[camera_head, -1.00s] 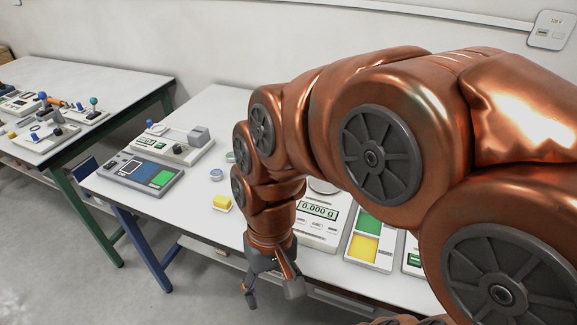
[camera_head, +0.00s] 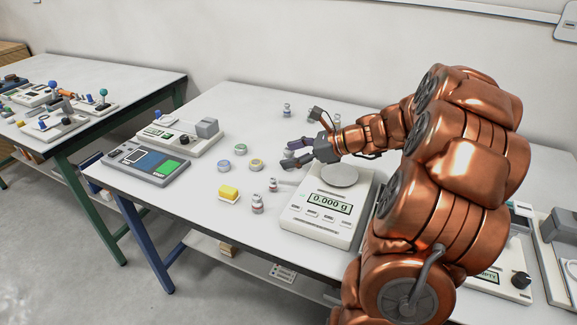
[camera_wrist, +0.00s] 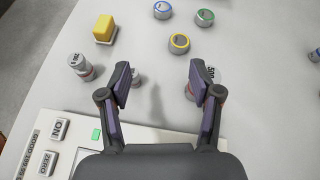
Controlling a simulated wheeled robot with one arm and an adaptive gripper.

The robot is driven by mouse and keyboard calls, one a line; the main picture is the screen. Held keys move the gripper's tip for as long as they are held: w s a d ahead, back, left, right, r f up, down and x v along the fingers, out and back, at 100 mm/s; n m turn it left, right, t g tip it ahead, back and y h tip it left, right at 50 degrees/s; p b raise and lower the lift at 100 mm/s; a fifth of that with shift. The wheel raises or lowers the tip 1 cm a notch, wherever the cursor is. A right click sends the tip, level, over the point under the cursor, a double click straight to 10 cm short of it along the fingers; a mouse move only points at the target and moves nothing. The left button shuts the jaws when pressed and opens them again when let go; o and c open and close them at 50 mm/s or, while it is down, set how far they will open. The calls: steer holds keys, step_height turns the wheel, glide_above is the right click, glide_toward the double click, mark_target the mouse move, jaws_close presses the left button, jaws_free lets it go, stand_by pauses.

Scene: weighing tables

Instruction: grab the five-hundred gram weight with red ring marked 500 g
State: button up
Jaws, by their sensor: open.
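In the wrist view, the five-hundred gram weight (camera_wrist: 212,74) shows dark digits starting "50" on its top and a reddish ring below. It stands at the right finger, which partly covers it; I cannot tell whether they touch. My gripper (camera_wrist: 162,80) is open, with nothing held between its fingers. A smaller weight (camera_wrist: 136,79) shows beside the left finger. Another weight with a red ring (camera_wrist: 80,66) stands further left. In the head view, my gripper (camera_head: 292,152) is low over the table, left of the scale; the five-hundred gram weight cannot be made out there.
The scale (camera_head: 325,214) reading 0.000 g stands close to my gripper. A yellow block (camera_head: 229,191), a blue ring (camera_head: 240,149), a green ring (camera_head: 224,165) and a yellow ring (camera_head: 256,163) lie to the left. A blue-banded weight (camera_head: 286,111) stands behind. Instruments (camera_head: 139,166) occupy the table's left.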

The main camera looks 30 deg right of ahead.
mark_target(289, 151)
steer(key=d+m, duration=0.1)
steer(key=d, duration=0.1)
steer(key=d+m+t, duration=0.1)
steer(key=d, duration=0.1)
steer(key=d+f+m+h, duration=0.1)
steer(key=d, duration=0.1)
steer(key=shift+w+d+t, duration=0.15)
steer(key=shift+w+t, duration=0.05)
steer(key=shift+t, duration=0.1)
steer(key=shift+d+b+x, duration=0.15)
steer(key=shift+b+x, duration=0.05)
steer(key=shift+x, duration=1.7)
steer(key=shift+d+b+x, duration=0.15)
steer(key=shift+x, duration=1.7)
steer(key=shift+w+f, duration=0.1)
steer(key=shift+f, duration=0.05)
jaws_close()
